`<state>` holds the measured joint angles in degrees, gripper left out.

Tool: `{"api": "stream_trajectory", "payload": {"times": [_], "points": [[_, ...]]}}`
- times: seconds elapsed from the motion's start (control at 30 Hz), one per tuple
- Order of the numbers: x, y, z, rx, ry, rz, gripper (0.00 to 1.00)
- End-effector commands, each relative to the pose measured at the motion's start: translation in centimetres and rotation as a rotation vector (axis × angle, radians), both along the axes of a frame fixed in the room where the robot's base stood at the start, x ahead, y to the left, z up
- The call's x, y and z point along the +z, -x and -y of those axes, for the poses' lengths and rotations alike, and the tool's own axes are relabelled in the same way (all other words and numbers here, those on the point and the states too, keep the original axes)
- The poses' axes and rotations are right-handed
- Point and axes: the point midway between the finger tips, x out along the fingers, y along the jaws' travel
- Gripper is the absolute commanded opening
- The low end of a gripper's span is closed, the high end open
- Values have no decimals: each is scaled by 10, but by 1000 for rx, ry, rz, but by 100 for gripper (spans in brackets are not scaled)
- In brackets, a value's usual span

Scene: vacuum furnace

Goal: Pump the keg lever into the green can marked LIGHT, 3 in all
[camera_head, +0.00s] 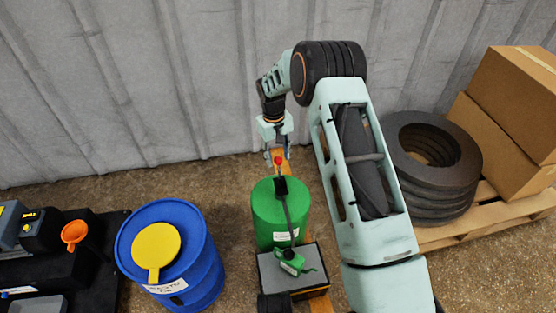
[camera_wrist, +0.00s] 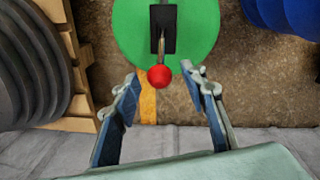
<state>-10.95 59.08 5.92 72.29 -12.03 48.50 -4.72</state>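The green keg (camera_head: 272,212) stands on the floor with a black pump block (camera_head: 281,187) on its top. Its lever ends in a red ball (camera_head: 278,160), which also shows in the wrist view (camera_wrist: 159,77). My gripper (camera_head: 277,156) is over the lever end. In the wrist view its two fingers (camera_wrist: 160,82) are open, one on each side of the red ball and apart from it. A dark hose (camera_head: 289,217) runs down from the pump to a small green can (camera_head: 293,262) on a grey-topped box. I cannot read a marking on this can.
A blue drum (camera_head: 203,271) with a yellow lid stands left of the keg. A black bench (camera_head: 98,270) with an orange funnel (camera_head: 74,233) is at far left. Black rings (camera_head: 448,175) and cardboard boxes (camera_head: 516,98) sit on a pallet at right. A corrugated wall (camera_head: 150,80) is behind.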

Motion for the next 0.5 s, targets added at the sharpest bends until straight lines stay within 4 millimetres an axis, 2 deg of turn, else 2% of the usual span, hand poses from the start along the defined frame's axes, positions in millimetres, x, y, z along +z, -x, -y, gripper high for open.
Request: {"api": "stream_trajectory", "payload": {"times": [0.1, 0.4, 0.5], "points": [[-8, 0, 1, 0, 1, 0, 40], [-9, 0, 1, 0, 1, 0, 40], [-9, 0, 1, 0, 1, 0, 29]]}}
